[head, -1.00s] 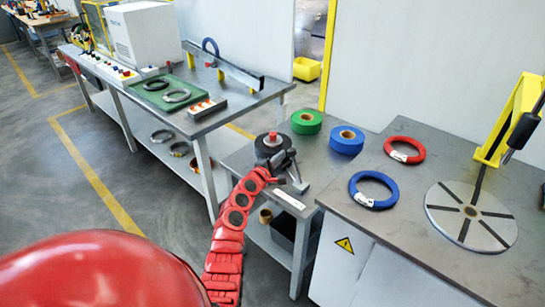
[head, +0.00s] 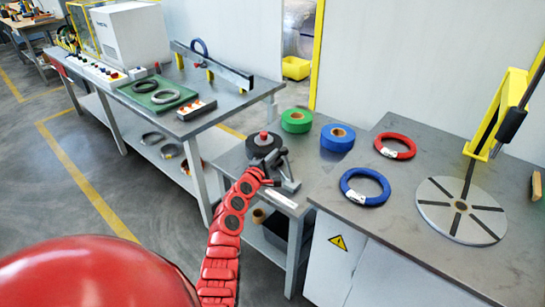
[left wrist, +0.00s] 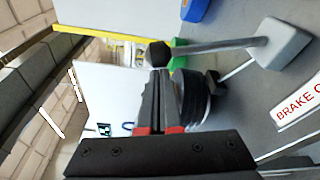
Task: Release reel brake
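The black tape reel (head: 264,146) with a red knob on top stands on the low middle table. The brake lever is beside it; in the left wrist view its grey rod (left wrist: 215,46) runs from a pale grey block (left wrist: 283,43) to a black knob (left wrist: 158,54). A white label (left wrist: 305,103) reading "BRAKE O…", cut off by the frame edge, lies near the block. My left gripper (head: 266,174) is at the lever in front of the reel. In the left wrist view its fingers (left wrist: 158,76) are close together, with the knob at their tips; a firm grasp is not visible. My right gripper is out of view.
Green tape (head: 296,121) and blue tape (head: 337,138) rolls stand behind the reel. The right table holds a red coil (head: 395,146), a blue coil (head: 365,187) and a slotted turntable (head: 438,210) under a yellow arm. A long workbench (head: 222,113) stands at left.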

